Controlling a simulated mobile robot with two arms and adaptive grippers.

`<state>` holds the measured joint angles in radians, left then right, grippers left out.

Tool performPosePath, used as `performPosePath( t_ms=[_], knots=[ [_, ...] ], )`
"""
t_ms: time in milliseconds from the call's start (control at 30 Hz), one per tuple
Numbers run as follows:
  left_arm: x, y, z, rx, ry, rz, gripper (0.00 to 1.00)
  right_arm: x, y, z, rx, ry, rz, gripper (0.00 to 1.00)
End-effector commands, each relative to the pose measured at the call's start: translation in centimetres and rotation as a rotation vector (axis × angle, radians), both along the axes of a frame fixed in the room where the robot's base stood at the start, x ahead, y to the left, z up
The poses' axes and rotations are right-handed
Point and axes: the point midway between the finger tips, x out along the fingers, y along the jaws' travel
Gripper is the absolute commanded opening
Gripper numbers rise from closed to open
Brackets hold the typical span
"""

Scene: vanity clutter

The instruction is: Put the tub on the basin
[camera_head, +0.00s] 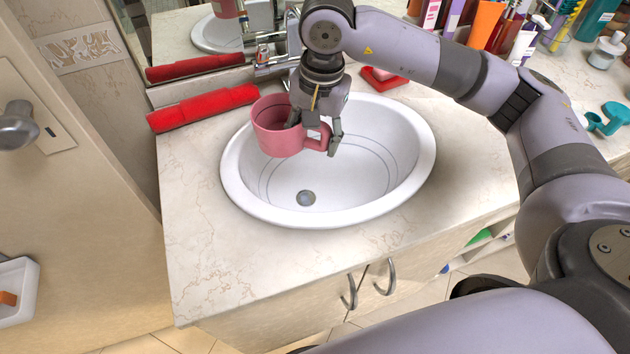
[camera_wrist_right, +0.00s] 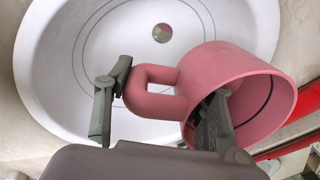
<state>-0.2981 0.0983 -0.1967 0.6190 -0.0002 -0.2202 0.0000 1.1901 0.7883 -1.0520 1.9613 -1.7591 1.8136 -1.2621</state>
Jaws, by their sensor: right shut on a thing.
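The pink tub (camera_head: 277,133), a mug-like cup with a handle, is held over the left part of the white basin (camera_head: 260,205). My right gripper (camera_head: 317,135) is shut on the tub at its handle side, with one finger inside the rim and the other outside near the handle. In the right wrist view the tub (camera_wrist_right: 212,75) has its open mouth toward the camera, and the basin (camera_wrist_right: 55,75) with its drain lies beyond it. I cannot tell whether the tub touches the basin. My left gripper is not in view.
A rolled red towel (camera_head: 203,107) lies on the counter left of the basin. A chrome faucet (camera_head: 275,62) stands behind the basin, near my right gripper. A red soap dish (camera_head: 384,79) is behind it. Several bottles and tubes crowd the back right. The front left counter (camera_head: 215,245) is clear.

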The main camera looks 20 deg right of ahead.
Motion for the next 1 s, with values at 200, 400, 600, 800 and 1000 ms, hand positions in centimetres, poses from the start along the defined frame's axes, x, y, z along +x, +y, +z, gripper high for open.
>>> performPosePath(
  t_ms=[200, 400, 600, 800, 1000],
  knots=[
    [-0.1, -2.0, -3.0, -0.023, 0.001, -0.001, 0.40, 2.5, -6.4, -0.2, 0.013, -0.009, -0.361, 0.07],
    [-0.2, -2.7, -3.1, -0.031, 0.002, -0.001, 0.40, 2.6, -8.1, -0.9, 0.002, -0.004, -0.432, 0.07],
    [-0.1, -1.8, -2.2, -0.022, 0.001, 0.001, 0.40, 2.4, -8.1, -5.7, -0.001, -0.001, -0.430, 0.07],
    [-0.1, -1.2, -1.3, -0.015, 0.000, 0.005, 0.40, 2.4, -8.1, -11.0, 0.000, -0.002, -0.430, 0.07],
    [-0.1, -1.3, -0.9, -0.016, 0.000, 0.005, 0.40, 2.5, -8.0, -14.6, 0.002, -0.006, -0.428, 0.07]
  ],
)
